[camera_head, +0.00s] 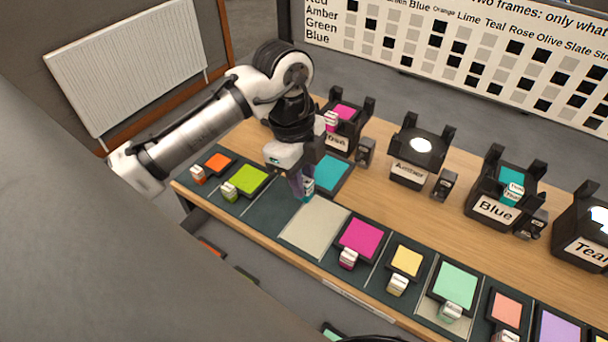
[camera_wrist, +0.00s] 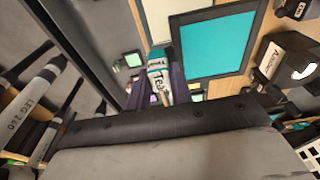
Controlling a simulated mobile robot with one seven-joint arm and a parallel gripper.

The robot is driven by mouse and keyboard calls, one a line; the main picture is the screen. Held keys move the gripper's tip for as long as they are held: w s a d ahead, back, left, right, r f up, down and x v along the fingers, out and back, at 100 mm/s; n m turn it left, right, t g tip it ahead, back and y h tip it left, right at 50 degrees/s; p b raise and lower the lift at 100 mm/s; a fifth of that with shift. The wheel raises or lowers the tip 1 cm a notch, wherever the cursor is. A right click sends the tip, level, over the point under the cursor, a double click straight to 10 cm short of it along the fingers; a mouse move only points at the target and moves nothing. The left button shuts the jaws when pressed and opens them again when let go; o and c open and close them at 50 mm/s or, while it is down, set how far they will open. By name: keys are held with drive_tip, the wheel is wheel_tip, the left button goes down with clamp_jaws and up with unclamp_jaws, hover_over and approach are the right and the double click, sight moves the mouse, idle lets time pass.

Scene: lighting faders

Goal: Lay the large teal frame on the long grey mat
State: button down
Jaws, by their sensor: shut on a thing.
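My gripper (camera_head: 301,190) is shut on the pale and teal tab of the large teal frame (camera_head: 333,176). The frame has a dark rim and a teal sheet, and it is held near the table's left part, beside the empty light grey mat (camera_head: 314,231). In the wrist view, the tab labelled Teal (camera_wrist: 158,75) sits between my fingers (camera_wrist: 160,88), and the teal sheet (camera_wrist: 217,45) extends beyond them. I cannot tell how high the frame is above the table.
Orange (camera_head: 219,161) and green (camera_head: 247,180) frames lie left of the grey mat; a magenta frame (camera_head: 359,238) lies close on its right. Lamps labelled Rose, Amber (camera_head: 412,166) and Blue (camera_head: 495,208) stand behind. The Blue lamp holds another teal frame (camera_head: 510,181).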

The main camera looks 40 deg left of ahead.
wheel_tip(320, 180, down, 5)
drive_tip(key=b, duration=0.3)
drive_tip(key=shift+r+b, duration=0.15)
drive_tip(key=shift+b, duration=0.15)
drive_tip(key=shift+f+b, duration=2.75)
drive_tip(key=shift+f, duration=1.9)
drive_tip(key=shift+f+b, duration=0.8)
drive_tip(key=shift+f, duration=0.55)
drive_tip(key=c, duration=1.2)
unclamp_jaws()
drive_tip(key=shift+o, duration=0.2)
wheel_tip(320, 180, up, 21)
drive_tip(key=a+p, duration=0.2)
drive_tip(key=p, duration=0.7)
drive_tip(key=shift+f, duration=0.2)
